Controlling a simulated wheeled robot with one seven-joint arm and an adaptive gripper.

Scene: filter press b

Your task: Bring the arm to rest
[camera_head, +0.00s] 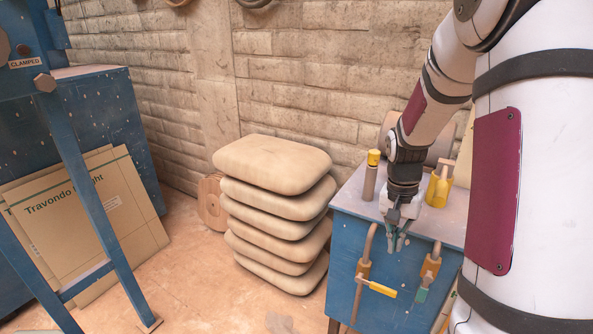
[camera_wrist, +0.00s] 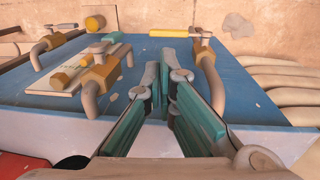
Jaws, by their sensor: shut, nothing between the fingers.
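My gripper (camera_head: 397,238) hangs from my arm in the head view, pointing down in front of the blue cabinet (camera_head: 350,258) at its upper front edge. Its fingers are together with nothing held between them. In the wrist view the green-padded fingers of my gripper (camera_wrist: 160,85) lie close together over the cabinet's blue front (camera_wrist: 235,95). A pipe valve with a yellow handle (camera_head: 377,288) is just below and left of the fingertips. A second valve (camera_head: 429,268) with a green handle is to the right. I cannot tell whether the fingers touch the cabinet.
A stack of beige sacks (camera_head: 275,165) stands left of the cabinet. A yellow-capped cylinder (camera_head: 371,175) and a yellow container (camera_head: 439,187) stand on the cabinet top. A blue press frame (camera_head: 85,180) and cardboard sheets (camera_head: 90,215) are at the left. Floor is open between.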

